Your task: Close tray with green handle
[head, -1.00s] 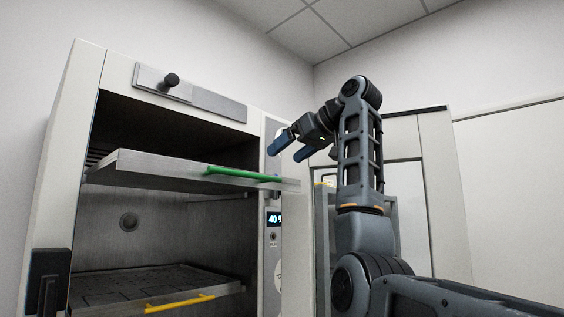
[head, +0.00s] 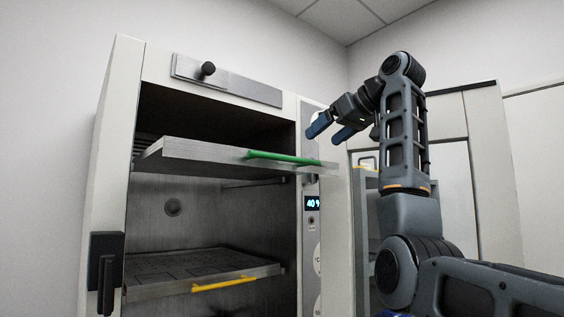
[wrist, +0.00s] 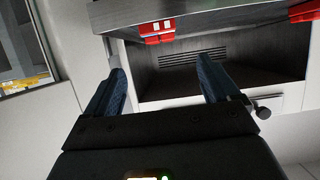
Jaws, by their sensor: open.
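The upper tray (head: 200,153), a grey metal tray with a green handle (head: 282,158) along its front, sticks out of the upper part of an open white oven-like cabinet (head: 120,150). My gripper (head: 325,133) is open and empty. It hangs in the air just above and right of the green handle's right end in the head view, apart from it as far as I can tell. In the wrist view my two blue fingers (wrist: 160,66) are spread wide. A grey tray edge (wrist: 220,22) with red parts crosses the top there. The green handle does not show in that view.
A lower tray (head: 160,283) with a yellow handle (head: 224,284) sits inside the cabinet below. A black knob (head: 208,68) is on the cabinet's top front, and it also shows in the wrist view (wrist: 262,112). A lit display (head: 313,203) is on the right side panel.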

